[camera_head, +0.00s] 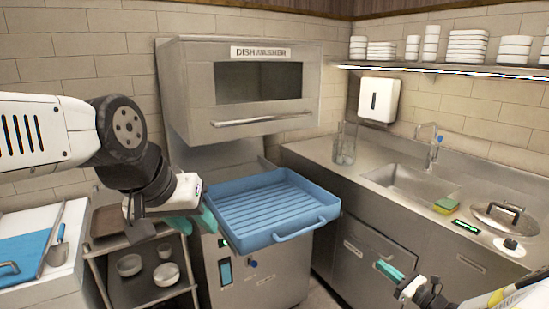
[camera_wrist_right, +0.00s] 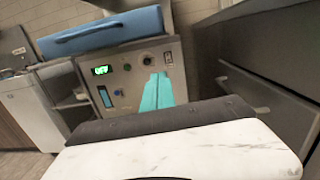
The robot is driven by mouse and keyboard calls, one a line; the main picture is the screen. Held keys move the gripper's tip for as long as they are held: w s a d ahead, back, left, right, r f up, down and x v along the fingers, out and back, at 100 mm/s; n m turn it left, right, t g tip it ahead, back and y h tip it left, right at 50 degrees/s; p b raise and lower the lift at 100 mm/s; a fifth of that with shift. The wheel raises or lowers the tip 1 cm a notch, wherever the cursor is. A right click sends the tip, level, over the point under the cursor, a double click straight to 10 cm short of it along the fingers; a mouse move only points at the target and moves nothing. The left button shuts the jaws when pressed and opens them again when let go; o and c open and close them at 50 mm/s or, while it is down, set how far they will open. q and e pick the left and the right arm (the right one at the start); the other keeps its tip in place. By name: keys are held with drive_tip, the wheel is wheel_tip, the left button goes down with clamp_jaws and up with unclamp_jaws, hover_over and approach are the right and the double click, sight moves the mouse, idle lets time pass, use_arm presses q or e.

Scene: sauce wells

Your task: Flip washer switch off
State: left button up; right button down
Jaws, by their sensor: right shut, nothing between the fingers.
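The dishwasher (camera_head: 263,285) has a grey front panel below a blue rack. In the head view the panel shows a green display (camera_head: 222,243) and a blue knob or button (camera_head: 253,264). The right wrist view shows the panel (camera_wrist_right: 125,75) with a green display, small controls and a dark round knob (camera_wrist_right: 147,60); which one is the washer switch I cannot tell. My right gripper (camera_wrist_right: 157,92) is shut and empty, its teal fingers overlapping the panel in that view. In the head view it (camera_head: 390,271) is right of the dishwasher. My left gripper (camera_head: 193,225) is open beside the rack.
The blue rack (camera_head: 283,236) juts out above the panel. A steel counter with a sink (camera_head: 410,182) stands right; a pan lid (camera_head: 505,216) lies on it. A shelf cart with bowls (camera_head: 130,265) stands left. Cabinet doors (camera_head: 375,255) flank my right gripper.

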drive_tip(key=s+a+r+n+g, duration=0.3)
drive_tip(key=a+r+n+g, duration=0.4)
drive_tip(key=a+r+n, duration=0.3)
drive_tip(key=s+a+r+n+g, duration=0.3)
drive_tip(key=a+r+n+g, duration=0.4)
drive_tip(key=a+r, duration=0.35)
drive_tip(key=s+a+r+n+t+h, duration=0.1)
drive_tip(key=s+r+n+h, duration=0.3)
drive_tip(key=s+r, duration=0.5)
drive_tip(key=s+a+r+n+t+h, duration=0.2)
drive_tip(key=s+r+n, duration=0.6)
drive_tip(key=s, duration=0.5)
drive_tip(key=shift+a+r+t+h, duration=0.25)
drive_tip(key=shift+r+t+h, duration=0.45)
drive_tip(key=shift+h, duration=0.5)
